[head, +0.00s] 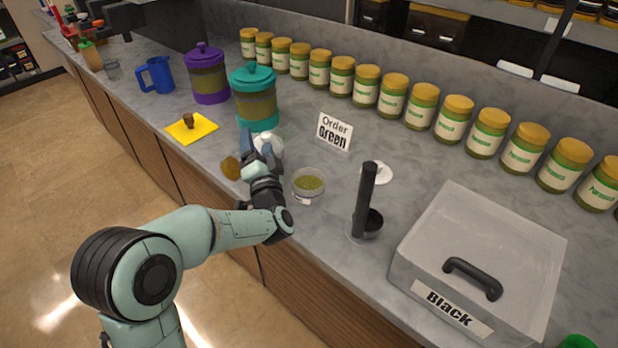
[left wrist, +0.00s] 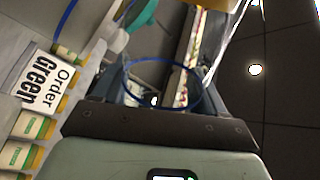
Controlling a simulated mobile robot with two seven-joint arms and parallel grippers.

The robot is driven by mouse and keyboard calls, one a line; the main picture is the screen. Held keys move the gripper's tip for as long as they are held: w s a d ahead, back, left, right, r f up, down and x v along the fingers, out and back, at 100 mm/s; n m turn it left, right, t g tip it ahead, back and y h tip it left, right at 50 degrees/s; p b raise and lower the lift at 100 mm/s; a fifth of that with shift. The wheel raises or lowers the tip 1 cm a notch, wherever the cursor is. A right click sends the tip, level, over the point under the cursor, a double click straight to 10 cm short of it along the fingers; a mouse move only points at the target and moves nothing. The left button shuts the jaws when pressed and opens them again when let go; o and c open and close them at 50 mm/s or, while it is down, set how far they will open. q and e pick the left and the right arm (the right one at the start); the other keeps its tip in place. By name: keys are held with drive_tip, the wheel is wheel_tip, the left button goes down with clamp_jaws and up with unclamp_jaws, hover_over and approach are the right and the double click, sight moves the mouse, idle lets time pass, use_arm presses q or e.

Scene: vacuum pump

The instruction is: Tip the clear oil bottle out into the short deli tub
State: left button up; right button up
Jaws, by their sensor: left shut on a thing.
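My left gripper (head: 258,150) is over the counter, behind and left of the short deli tub. It is shut on what seems to be the clear oil bottle, mostly hidden by the hand in the head view. In the left wrist view, a clear thing with a blue ring (left wrist: 162,61) shows between the fingers of that gripper (left wrist: 152,90). Its tilt is hard to tell. The short deli tub (head: 308,184) is a clear, low, round tub holding something green-yellow. My right gripper is not in view.
An amber thing (head: 230,167) lies left of the hand. A teal-lidded canister (head: 254,95), an "Order Green" sign (head: 334,131) and a yellow card (head: 191,128) stand around. A black-handled tool (head: 364,202) and a grey "Black" box (head: 485,255) are to the right. Several jars line the back.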

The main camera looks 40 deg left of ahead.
use_arm(q)
drive_tip(key=shift+s+a, duration=0.1)
drive_tip(key=shift+a, duration=0.1)
drive_tip(key=shift+d+f+m, duration=0.1)
drive_tip(key=shift+f+m, duration=0.05)
drive_tip(key=shift+m, duration=0.25)
drive_tip(key=shift+f, duration=0.1)
drive_tip(key=shift+s+f+m, duration=0.1)
drive_tip(key=shift+m, duration=0.4)
drive_tip(key=shift+a, duration=0.25)
drive_tip(key=shift+d+m+t, duration=0.1)
drive_tip(key=shift+m+t, duration=0.2)
drive_tip(key=shift+t, duration=0.1)
drive_tip(key=shift+s+m, duration=0.1)
drive_tip(key=shift+m, duration=0.2)
drive_tip(key=shift+p, duration=0.4)
drive_tip(key=shift+m, duration=0.4)
